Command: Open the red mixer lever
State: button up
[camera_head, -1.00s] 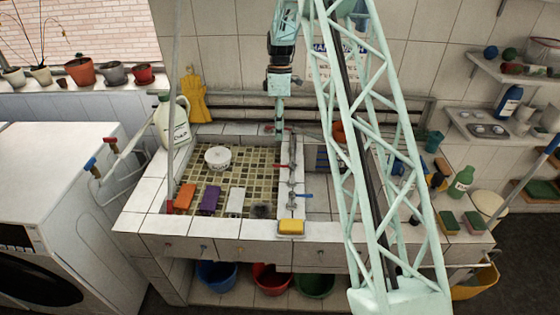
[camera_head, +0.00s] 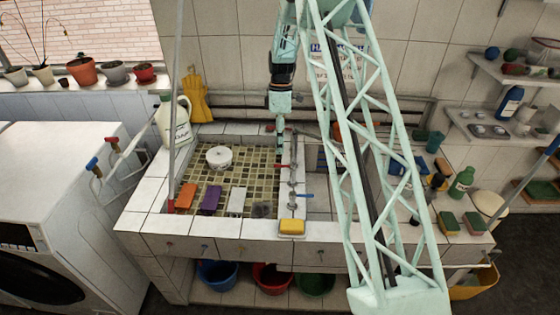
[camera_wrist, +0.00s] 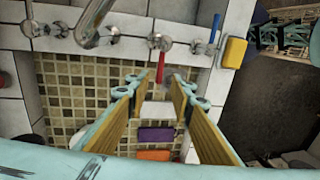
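The red mixer lever (camera_head: 282,166) sticks out to the left from the metal tap fittings on the sink's divider. In the wrist view the red lever (camera_wrist: 160,67) hangs from a round metal fitting (camera_wrist: 159,41), just past the gap between my fingertips. My gripper (camera_wrist: 156,84) is open, with one finger on each side of the lever's line and nothing held. Whether a finger touches the lever cannot be told. In the head view my gripper (camera_head: 280,130) is small and points down behind the lever, near the back of the sink.
A blue lever (camera_wrist: 215,28) and a yellow sponge (camera_wrist: 234,51) lie to the right in the wrist view. A curved metal spout (camera_wrist: 93,22) is at upper left. The tiled basin holds a white round container (camera_head: 219,157) and orange, purple and white blocks.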

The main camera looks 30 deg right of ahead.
aim_at(285, 166)
jog(key=shift+s+a+f+p, duration=0.15)
jog(key=shift+s+f, duration=0.05)
jog(key=shift+f, duration=1.05)
jog(key=shift+s+a+f+p, duration=0.1)
jog(key=shift+s+f, duration=0.1)
jog(key=shift+f, duration=1)
jog(key=shift+s+a+f+p, duration=0.15)
jog(key=shift+s+f, duration=0.05)
jog(key=shift+f, duration=1.05)
grip_shut()
